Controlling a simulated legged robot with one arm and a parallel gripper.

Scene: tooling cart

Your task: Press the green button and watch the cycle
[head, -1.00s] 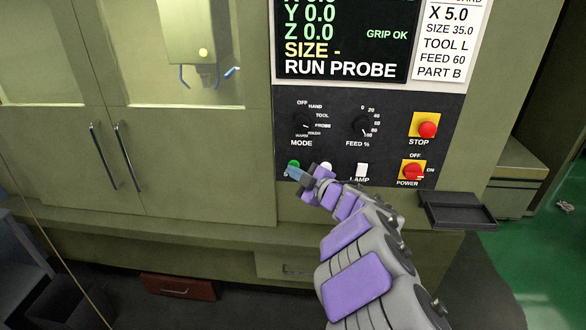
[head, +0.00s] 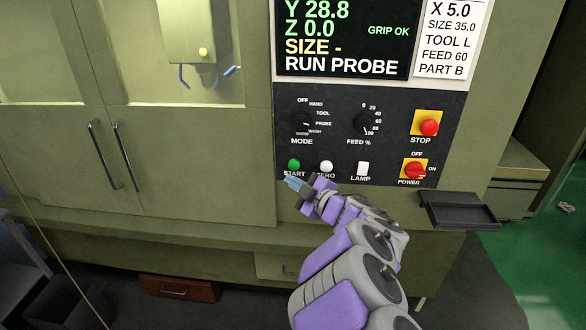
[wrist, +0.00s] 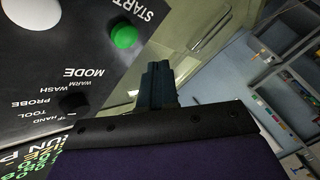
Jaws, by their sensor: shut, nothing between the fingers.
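The green START button (head: 293,164) is at the lower left of the black control panel (head: 340,120). It also shows in the wrist view (wrist: 124,36), at the top, to the left of the fingers. My gripper (head: 291,183) is shut and empty, just below the START label and apart from the button. The wrist view shows its dark fingers (wrist: 158,84) together. The screen (head: 345,40) reads Y 28.8, Z 0.0, SIZE -, RUN PROBE and GRIP OK. The machine's double doors (head: 180,150) are closed, with part of the inside visible through their windows.
Beside START are the white ZERO button (head: 326,166) and LAMP switch (head: 362,169). The red STOP button (head: 430,127) and red POWER knob (head: 413,170) are at the right. The MODE knob (head: 306,124) points near PROBE. A dark tray (head: 458,212) juts out at lower right.

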